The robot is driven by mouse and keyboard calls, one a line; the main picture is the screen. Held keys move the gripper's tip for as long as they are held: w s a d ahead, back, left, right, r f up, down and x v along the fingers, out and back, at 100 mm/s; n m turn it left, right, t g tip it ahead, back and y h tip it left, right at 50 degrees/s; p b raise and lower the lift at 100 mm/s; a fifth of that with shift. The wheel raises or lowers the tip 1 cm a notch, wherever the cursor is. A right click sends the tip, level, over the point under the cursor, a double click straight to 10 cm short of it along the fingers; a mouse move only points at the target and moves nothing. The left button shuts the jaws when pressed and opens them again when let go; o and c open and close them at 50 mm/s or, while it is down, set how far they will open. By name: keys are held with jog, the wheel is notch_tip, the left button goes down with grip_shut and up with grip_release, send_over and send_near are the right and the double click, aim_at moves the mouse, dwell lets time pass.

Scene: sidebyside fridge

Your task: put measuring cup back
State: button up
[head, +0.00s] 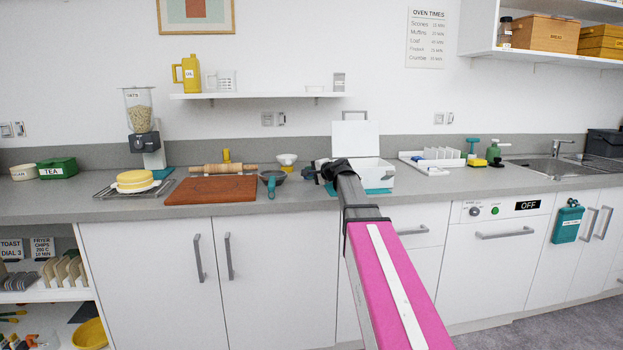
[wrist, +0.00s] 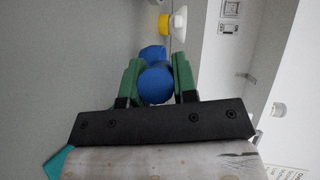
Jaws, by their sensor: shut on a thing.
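My gripper (wrist: 155,82) is shut on a blue thing (wrist: 156,86) in the wrist view. The blue thing has a rounded near end between the green fingers and another blue part beyond; I cannot tell whether it is the measuring cup. In the head view my gripper (head: 318,171) is a dark shape above the counter, beside a white open box, and its hold is hidden. On the wall shelf (head: 258,95) a clear measuring vessel (head: 226,80) stands right of the yellow oil jug (head: 187,73).
The white box (head: 378,174) with its raised lid (head: 355,138) stands close by my gripper. The shelf's middle is clear.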

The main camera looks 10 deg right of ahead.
jog(key=shift+f, duration=1.15)
jog(key=o, duration=0.9)
jog(key=shift+o, duration=0.2)
jog(key=shift+s, duration=0.1)
jog(key=v, duration=1)
jog(key=shift+s+f, duration=0.2)
jog(key=shift+s, duration=0.25)
